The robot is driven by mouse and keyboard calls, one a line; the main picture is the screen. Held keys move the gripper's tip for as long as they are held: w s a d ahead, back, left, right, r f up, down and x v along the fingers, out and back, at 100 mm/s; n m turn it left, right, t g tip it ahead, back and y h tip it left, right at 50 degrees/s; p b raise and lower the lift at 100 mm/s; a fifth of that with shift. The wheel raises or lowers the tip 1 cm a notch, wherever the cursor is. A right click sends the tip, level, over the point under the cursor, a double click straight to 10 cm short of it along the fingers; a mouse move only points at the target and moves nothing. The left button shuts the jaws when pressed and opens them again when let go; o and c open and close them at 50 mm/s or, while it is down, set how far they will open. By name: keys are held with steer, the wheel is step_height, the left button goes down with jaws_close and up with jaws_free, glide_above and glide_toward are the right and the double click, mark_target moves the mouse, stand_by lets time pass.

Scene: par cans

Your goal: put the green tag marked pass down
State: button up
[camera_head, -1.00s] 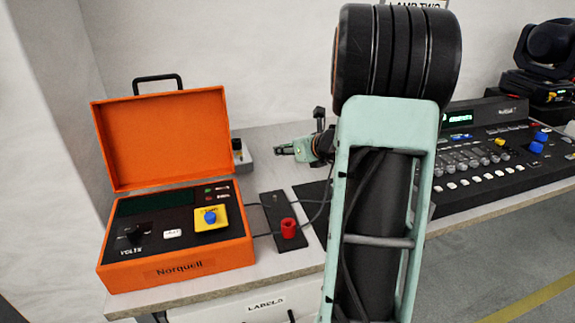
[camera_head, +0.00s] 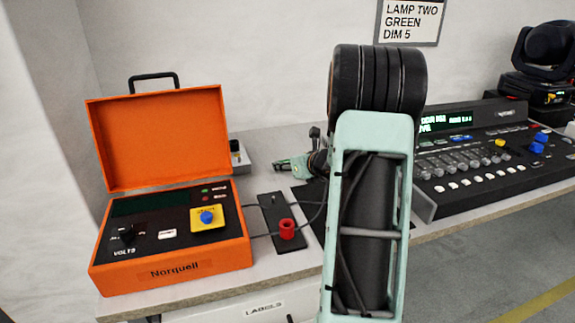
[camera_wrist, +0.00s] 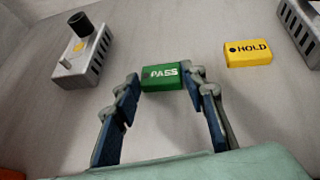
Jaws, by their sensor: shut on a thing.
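The green tag marked PASS (camera_wrist: 161,77) shows in the wrist view, held level between the fingertips of my gripper (camera_wrist: 166,80). My gripper is shut on it, one finger at each end. I cannot tell whether the tag's underside touches the grey tabletop. In the head view my gripper (camera_head: 290,164) is low over the table, behind my arm and right of the orange case. The tag is too small to make out there.
A yellow HOLD tag (camera_wrist: 248,53) lies right of the green tag. A grey box with a black knob (camera_wrist: 81,50) stands at left. The orange case (camera_head: 160,190), a red-knobbed black plate (camera_head: 285,232) and a lighting console (camera_head: 480,150) occupy the bench.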

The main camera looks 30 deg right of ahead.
steer(key=o, duration=1)
steer(key=shift+f, duration=0.1)
